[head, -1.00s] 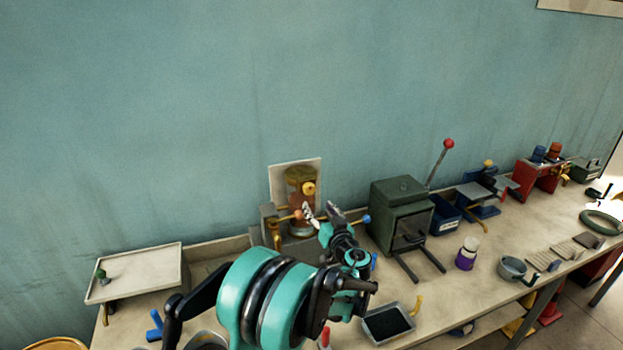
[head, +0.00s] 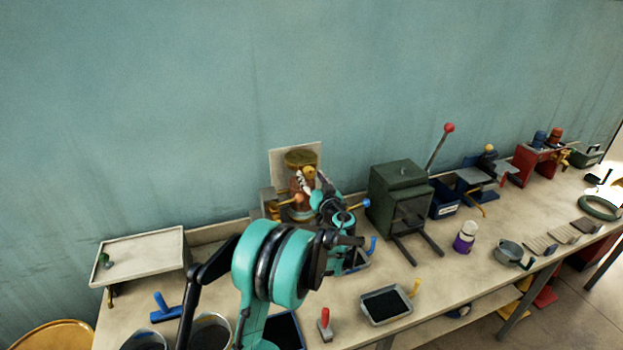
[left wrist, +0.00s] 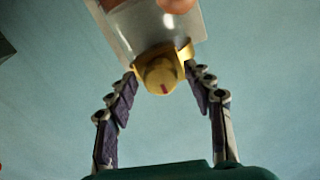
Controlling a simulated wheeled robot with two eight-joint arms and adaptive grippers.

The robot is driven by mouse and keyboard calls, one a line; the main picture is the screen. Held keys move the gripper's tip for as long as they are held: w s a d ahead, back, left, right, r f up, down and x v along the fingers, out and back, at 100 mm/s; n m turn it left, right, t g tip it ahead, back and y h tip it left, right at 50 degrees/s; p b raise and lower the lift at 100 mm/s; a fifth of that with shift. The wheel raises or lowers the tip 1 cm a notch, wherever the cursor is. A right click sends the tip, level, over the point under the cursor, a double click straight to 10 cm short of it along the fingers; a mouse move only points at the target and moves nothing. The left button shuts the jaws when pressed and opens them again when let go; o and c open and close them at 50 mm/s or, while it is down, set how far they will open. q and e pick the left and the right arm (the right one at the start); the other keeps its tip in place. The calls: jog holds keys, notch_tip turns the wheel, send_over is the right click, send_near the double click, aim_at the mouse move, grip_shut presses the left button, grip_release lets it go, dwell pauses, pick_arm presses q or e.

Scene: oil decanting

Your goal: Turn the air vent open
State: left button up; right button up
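The air vent is a round yellow knob (left wrist: 160,74) with a small dark red mark on its face. It also shows in the head view (head: 309,171), on the front upper part of a brownish glass vessel (head: 298,208). In the left wrist view the pale clear vessel wall (left wrist: 140,30) shows beyond the knob. My left gripper (left wrist: 159,80) is open, its two dark-padded fingers on either side of the knob. I see a gap to the knob at the lower finger parts; whether the fingertips touch it I cannot tell. My right gripper is not in view.
A green metal box (head: 402,200) with a red-knobbed lever (head: 437,150) stands right of the vessel. A tilted tray (head: 140,258) is at left. A black-filled tray (head: 386,305) lies in front.

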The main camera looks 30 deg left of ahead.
pick_arm(q)
jog(key=c, duration=0.8)
jog(key=shift+m, duration=0.4)
jog(key=shift+m+b, duration=0.85)
jog(key=shift+m, duration=0.15)
jog(key=m+b, duration=0.1)
jog(key=m, duration=0.2)
jog(key=shift+s+m, duration=0.1)
jog(key=shift+m, duration=0.2)
jog(key=m+b, duration=0.2)
jog(key=m, duration=0.3)
jog(key=shift+a+r, duration=0.1)
jog(key=m+b, duration=0.1)
jog(key=m, duration=0.5)
jog(key=shift+r, duration=0.1)
jog(key=shift+m, duration=0.4)
